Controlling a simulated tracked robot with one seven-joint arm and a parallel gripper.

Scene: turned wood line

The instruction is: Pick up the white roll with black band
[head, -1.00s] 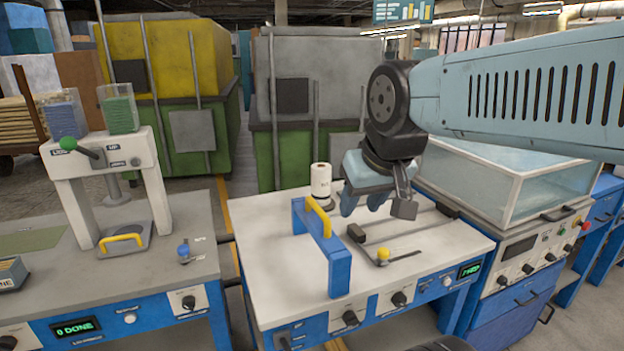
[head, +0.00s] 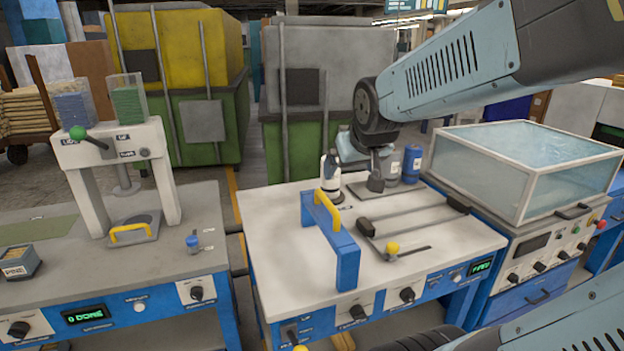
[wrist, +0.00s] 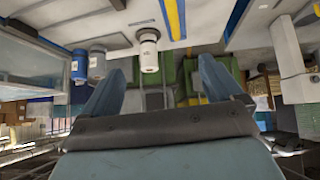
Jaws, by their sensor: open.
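The white roll (head: 329,172) stands upright near the back edge of the white-topped table (head: 285,215). A dark band shows low on it. In the wrist view the roll (wrist: 148,55) appears upside down, ahead of the jaws and between their directions. My gripper (head: 360,167) is just right of the roll in the head view, with its fingers spread. In the wrist view my gripper (wrist: 162,66) has nothing held between its fingers. I cannot tell the exact gap to the roll.
A blue roll (head: 412,163) and a grey roll (head: 391,166) stand right of my gripper. A blue frame with yellow handle (head: 328,210) stands in front of the white roll. A dark rail fixture (head: 415,225) lies right of it. A clear-walled case (head: 525,165) stands further right.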

